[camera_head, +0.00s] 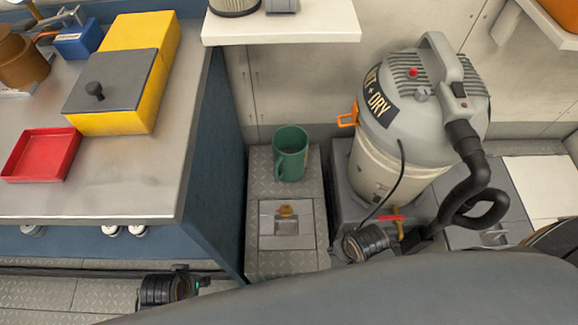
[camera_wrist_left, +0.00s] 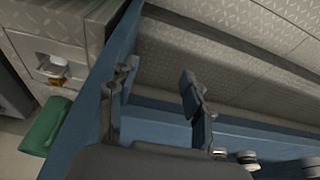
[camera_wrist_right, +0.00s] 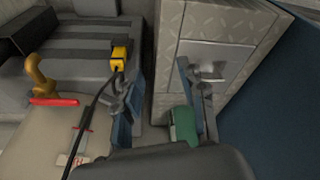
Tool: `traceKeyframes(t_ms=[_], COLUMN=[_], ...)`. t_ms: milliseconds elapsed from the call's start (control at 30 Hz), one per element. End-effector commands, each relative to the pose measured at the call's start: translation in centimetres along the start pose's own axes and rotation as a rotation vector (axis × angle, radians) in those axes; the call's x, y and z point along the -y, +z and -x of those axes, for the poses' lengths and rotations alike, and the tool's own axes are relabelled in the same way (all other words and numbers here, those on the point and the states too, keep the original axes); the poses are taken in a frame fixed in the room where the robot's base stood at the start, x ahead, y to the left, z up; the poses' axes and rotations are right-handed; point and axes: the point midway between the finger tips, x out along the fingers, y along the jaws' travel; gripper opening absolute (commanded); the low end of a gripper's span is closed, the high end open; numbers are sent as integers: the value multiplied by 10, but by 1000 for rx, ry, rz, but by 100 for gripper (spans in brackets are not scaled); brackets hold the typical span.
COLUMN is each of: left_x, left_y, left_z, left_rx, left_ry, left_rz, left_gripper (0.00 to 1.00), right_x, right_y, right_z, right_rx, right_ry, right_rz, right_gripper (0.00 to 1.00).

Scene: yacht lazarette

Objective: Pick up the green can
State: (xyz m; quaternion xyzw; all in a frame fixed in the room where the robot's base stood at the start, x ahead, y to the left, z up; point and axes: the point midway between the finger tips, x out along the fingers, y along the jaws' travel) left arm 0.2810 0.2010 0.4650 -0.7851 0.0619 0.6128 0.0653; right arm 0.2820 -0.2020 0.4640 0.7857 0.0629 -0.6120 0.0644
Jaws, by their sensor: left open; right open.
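The green can (camera_head: 291,150), with an open top and a side handle, stands upright on a tread-plate ledge between the blue counter and the vacuum. It also shows in the left wrist view (camera_wrist_left: 45,128) at the lower left, outside the fingers. In the right wrist view the can (camera_wrist_right: 183,125) is partly hidden behind the right-hand finger and the gripper body. My left gripper (camera_wrist_left: 155,88) is open and empty, low in front of the counter. My right gripper (camera_wrist_right: 157,92) is open and empty, near the vacuum, with the can apart from it.
A grey wet-and-dry vacuum (camera_head: 405,120) with a black hose stands right of the can. The blue counter side (camera_head: 212,160) walls its left. A white shelf (camera_head: 290,24) overhangs behind. A latched hatch (camera_head: 287,225) lies in front. The counter holds a yellow box (camera_head: 112,122) and red tray (camera_head: 42,153).

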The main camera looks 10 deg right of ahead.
Motion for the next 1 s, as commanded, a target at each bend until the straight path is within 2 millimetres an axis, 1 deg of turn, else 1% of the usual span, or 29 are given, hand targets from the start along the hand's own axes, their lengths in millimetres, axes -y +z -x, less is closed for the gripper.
traceKeyframes(t_ms=[133,267,367,400,433,533,667,833,900,1000], left_x=[2,3,4,4,4,4,3,2,2,2], left_y=[-10,-14,-14,-13,-13,-13,-11,-9,-8,-6], left_z=[23,45,58,60,62,61,51,32,23,11], left_rx=[-24,-38,-48,-50,-51,-48,-43,-35,-31,-27], left_ry=[-4,-6,-8,-9,-9,-9,-8,-7,-6,-5], left_rz=[3,5,7,7,7,7,7,6,5,4], left_gripper=[50,50,50,50,50,50,50,50,50,50], right_x=[-2,-3,-2,-1,0,4,9,10,7,2], right_y=[-14,-29,-50,-67,-77,-104,-135,-174,-188,-204], right_z=[23,42,53,54,55,54,48,38,34,31], right_rx=[-38,-89,-173,-240,-277,-380,-504,-672,-742,-829], right_ry=[4,5,2,-2,-8,-27,-56,-105,-128,-162], right_rz=[0,9,29,48,57,82,112,153,168,185], right_gripper=[41,41,41,41,41,41,41,41,41,41])
